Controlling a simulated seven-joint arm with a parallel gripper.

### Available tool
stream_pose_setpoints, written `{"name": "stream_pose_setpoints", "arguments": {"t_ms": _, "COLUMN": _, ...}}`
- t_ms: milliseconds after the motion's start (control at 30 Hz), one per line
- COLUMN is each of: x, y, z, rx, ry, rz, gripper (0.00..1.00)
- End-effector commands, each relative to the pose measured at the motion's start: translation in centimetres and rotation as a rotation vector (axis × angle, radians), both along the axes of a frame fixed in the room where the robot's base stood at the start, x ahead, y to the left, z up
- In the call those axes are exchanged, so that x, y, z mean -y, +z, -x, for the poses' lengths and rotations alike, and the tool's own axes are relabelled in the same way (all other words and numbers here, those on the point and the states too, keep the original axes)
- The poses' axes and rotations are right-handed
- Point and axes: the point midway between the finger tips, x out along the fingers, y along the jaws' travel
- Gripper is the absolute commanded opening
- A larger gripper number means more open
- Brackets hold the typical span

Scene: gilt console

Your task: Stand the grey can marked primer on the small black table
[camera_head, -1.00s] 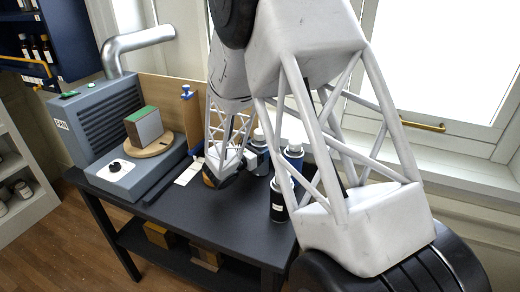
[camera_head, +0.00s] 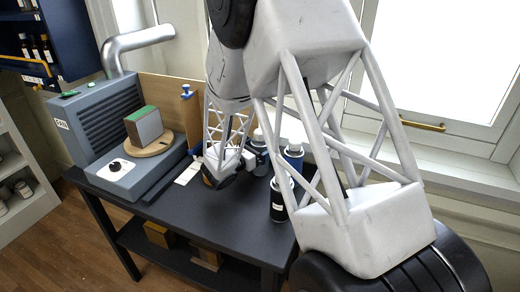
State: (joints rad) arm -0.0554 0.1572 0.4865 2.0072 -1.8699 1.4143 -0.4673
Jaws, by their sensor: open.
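A black table (camera_head: 190,222) with a lower shelf stands in the middle of the head view.
A grey extraction unit (camera_head: 110,125) with a duct fills the table's left end. A green-and-grey block (camera_head: 144,126) sits on its round wooden turntable (camera_head: 150,146). A brown board (camera_head: 168,93) stands behind. The table's front middle is clear. Wooden blocks (camera_head: 158,235) lie on the lower shelf.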

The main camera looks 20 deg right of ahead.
Motion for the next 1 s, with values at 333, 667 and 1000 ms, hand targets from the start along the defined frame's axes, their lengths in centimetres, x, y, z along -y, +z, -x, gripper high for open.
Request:
{"name": "stream_pose_setpoints", "arguments": {"t_ms": 333, "x": -3.5, "y": 0.0, "z": 1.4, "rx": 0.000, "ry": 0.004, "rz": 0.000, "gripper": 0.94}}
{"name": "stream_pose_setpoints", "arguments": {"t_ms": 667, "x": -7.4, "y": 0.0, "z": 3.0, "rx": 0.000, "ry": 0.004, "rz": 0.000, "gripper": 0.94}}
{"name": "stream_pose_setpoints", "arguments": {"t_ms": 1000, "x": -10.1, "y": 0.0, "z": 4.1, "rx": 0.000, "ry": 0.002, "rz": 0.000, "gripper": 0.94}}
